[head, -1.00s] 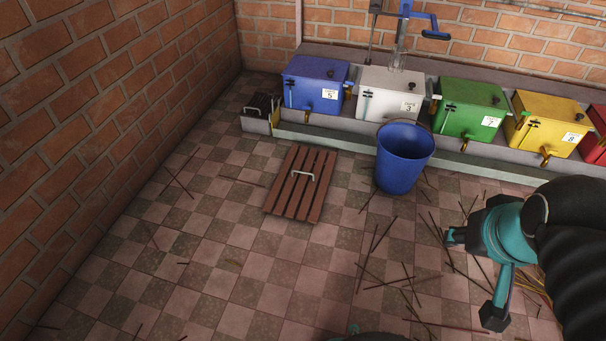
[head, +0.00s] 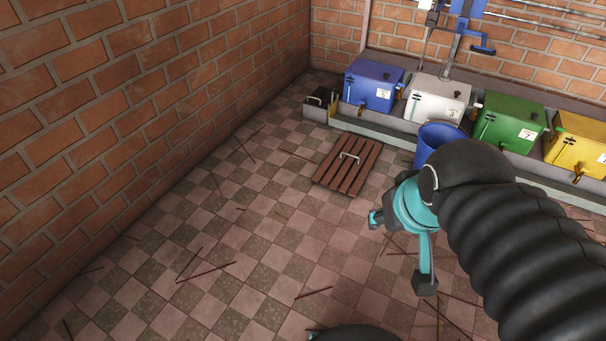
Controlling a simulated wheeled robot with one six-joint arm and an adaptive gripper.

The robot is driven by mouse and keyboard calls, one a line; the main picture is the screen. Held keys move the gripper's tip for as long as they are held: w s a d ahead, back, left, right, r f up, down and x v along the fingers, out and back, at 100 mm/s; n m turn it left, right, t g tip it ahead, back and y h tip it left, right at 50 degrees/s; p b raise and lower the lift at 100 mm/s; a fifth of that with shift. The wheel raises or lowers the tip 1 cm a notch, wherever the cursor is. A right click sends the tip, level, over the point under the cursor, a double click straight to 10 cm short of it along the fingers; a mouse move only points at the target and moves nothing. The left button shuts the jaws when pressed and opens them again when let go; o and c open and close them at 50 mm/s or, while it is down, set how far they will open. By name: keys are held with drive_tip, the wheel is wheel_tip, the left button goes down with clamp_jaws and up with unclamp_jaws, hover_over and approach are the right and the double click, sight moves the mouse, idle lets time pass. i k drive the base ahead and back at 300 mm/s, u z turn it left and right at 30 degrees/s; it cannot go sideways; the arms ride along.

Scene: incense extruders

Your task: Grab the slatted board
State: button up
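The slatted board (head: 347,167) is brown, with several parallel slats and a pale metal handle (head: 350,156) on top. It lies flat on the checkered floor, left of the blue bucket. My gripper (head: 400,252), black and teal, is in front of the board and to its right, apart from it. Its two fingers are spread wide with nothing between them. My black ribbed arm comes in from the lower right and covers part of the bucket.
The blue bucket (head: 432,137) stands right of the board. Behind are blue (head: 373,86), white (head: 437,97), green (head: 508,122) and yellow (head: 578,146) boxes on a ledge. A brick wall (head: 150,90) runs along the left. Thin sticks litter the otherwise clear floor.

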sight(354, 188)
drive_tip(key=u, duration=0.65)
drive_tip(key=i, duration=0.7)
drive_tip(key=u, duration=0.6)
drive_tip(key=i, duration=1.05)
drive_tip(key=z, duration=0.9)
drive_tip(key=i, duration=1)
drive_tip(key=z, duration=0.95)
